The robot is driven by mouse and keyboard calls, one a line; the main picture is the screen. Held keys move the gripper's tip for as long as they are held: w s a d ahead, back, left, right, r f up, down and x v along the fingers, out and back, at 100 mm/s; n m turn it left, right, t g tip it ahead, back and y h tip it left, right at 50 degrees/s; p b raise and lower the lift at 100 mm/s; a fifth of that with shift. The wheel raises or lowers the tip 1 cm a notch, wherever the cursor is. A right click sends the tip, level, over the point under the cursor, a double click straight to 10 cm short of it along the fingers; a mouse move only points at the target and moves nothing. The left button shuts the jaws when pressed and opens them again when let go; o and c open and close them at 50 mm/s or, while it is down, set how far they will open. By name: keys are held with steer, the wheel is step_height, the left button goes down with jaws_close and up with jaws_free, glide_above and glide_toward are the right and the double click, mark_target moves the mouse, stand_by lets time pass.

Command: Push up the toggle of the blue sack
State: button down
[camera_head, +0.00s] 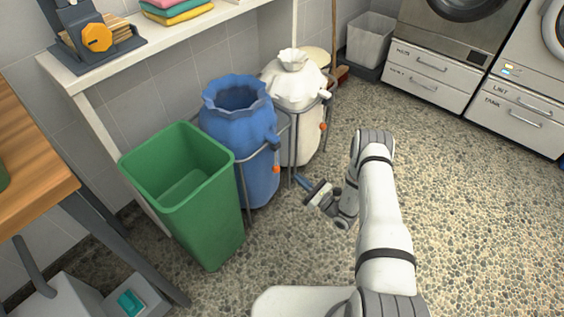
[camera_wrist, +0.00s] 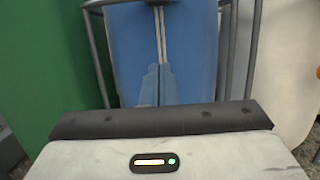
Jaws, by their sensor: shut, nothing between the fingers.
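The blue sack (camera_head: 258,178) stands open-mouthed in a grey wire stand, its gathered rim at the top. A small orange piece (camera_head: 277,169), perhaps its toggle, shows low on its right side; I cannot be sure. In the wrist view the blue sack (camera_wrist: 195,55) fills the middle, with two pale cords running down its front. My gripper (camera_head: 300,180) is low, just right of the blue sack. In the wrist view my shut, empty fingers (camera_wrist: 158,82) point at the cords and cover their lower part; no toggle is visible there. Whether they touch is unclear.
A green bin (camera_head: 195,205) stands close on the left of the blue sack. A tied white sack (camera_head: 298,95) with its own orange piece stands behind it in a similar stand. Bare pebbled floor (camera_head: 470,220) lies open to the right.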

mark_target(275, 146)
steer(key=w+a+r+b, duration=0.2)
steer(key=w+a+r, duration=0.3)
steer(key=a+r, duration=0.1)
steer(key=shift+x, duration=0.85)
steer(key=shift+s+a, duration=0.1)
steer(key=shift+a, duration=0.1)
